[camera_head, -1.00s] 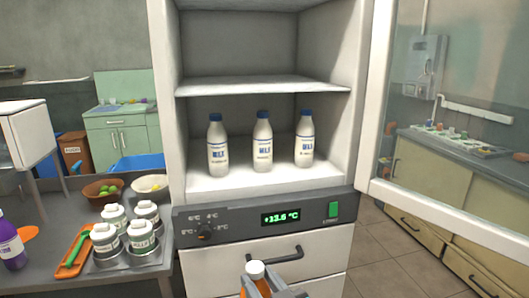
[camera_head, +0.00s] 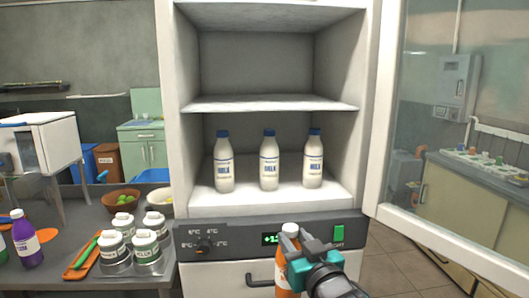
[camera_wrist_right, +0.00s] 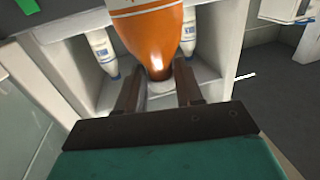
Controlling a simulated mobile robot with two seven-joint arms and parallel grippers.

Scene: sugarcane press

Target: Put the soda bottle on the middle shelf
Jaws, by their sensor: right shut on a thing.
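The orange soda bottle (camera_head: 287,272) with a white cap stands roughly upright in front of the fridge's control panel, below the shelves. My right gripper (camera_head: 299,268) is shut on it. In the right wrist view the bottle (camera_wrist_right: 150,30) shows between the fingers (camera_wrist_right: 158,88), upside down in the picture. The middle shelf (camera_head: 265,104) of the open fridge is a bare white board above the milk bottles. My left gripper is not in view.
Three milk bottles (camera_head: 269,160) stand in a row on the bottom shelf (camera_head: 245,201). The fridge's glass door (camera_head: 430,120) is open on the right.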

